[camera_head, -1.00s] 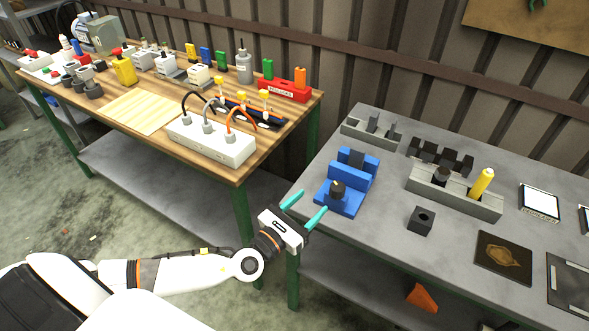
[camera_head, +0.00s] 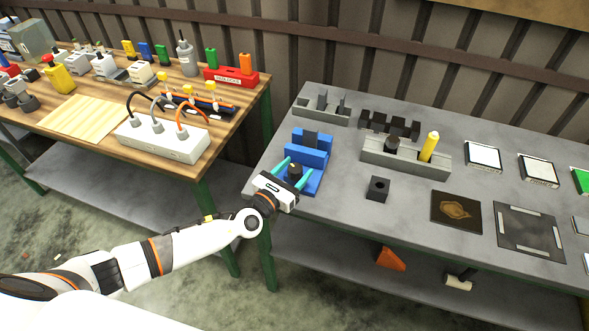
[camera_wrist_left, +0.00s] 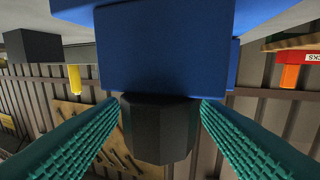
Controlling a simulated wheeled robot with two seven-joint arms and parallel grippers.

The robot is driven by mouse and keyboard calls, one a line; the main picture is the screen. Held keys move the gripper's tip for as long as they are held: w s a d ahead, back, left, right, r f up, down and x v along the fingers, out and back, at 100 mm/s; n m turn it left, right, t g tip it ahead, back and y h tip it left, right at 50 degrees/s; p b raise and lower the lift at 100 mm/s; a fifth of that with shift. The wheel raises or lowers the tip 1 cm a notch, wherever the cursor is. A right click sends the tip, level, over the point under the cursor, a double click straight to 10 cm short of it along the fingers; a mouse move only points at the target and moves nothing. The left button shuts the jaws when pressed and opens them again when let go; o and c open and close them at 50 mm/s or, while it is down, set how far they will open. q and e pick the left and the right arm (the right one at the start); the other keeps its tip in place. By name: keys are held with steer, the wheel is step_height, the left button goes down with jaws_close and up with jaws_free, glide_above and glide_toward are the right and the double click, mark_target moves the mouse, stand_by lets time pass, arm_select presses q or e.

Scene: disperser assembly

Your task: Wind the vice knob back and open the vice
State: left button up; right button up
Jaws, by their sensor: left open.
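The blue vice (camera_head: 312,150) stands at the left end of the grey table. Its black knob (camera_head: 295,172) is on the near side, and a dark block shows between the vice's blue walls. My left gripper (camera_head: 291,171) is open, with its teal fingers on either side of the knob. The blue vice body (camera_wrist_left: 167,50) fills the top of that view. My right gripper is not in view.
A small black block (camera_head: 377,188) and a grey holder (camera_head: 375,153) with a yellow peg (camera_head: 429,146) stand right of the vice. A brown plate (camera_head: 457,209) lies farther right. The wooden table (camera_head: 85,118) with a white socket block (camera_head: 165,143) is at left.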

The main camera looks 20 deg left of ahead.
arm_select(q)
steer(key=shift+w, duration=0.1)
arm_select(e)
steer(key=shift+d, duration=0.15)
arm_select(q)
steer(key=c, duration=1)
steer(key=shift+r+n+y+p, duration=0.15)
steer(key=shift+n+y+p, duration=0.35)
steer(key=shift+y+p, duration=0.15)
steer(key=shift+d+n+t+y+p, duration=0.15)
steer(key=shift+n+t+y+p, duration=0.15)
steer(key=shift+n+y+p, duration=0.6)
steer(key=n+y, duration=0.1)
steer(key=y, duration=0.2)
steer(key=shift+n+y, duration=0.35)
steer(key=shift+n, duration=0.05)
steer(key=shift+f+n+g+y, duration=0.1)
steer(key=shift+n+g+y, duration=0.1)
steer(key=shift+n+y, duration=0.75)
steer(key=shift+f+n+g+y, duration=0.15)
steer(key=shift+n+y, duration=0.3)
steer(key=shift+y, duration=0.9)
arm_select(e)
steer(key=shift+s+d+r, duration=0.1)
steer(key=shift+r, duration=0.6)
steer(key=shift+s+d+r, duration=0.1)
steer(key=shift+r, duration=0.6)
arm_select(q)
steer(key=shift+r+y, duration=0.1)
steer(key=shift+y, duration=0.2)
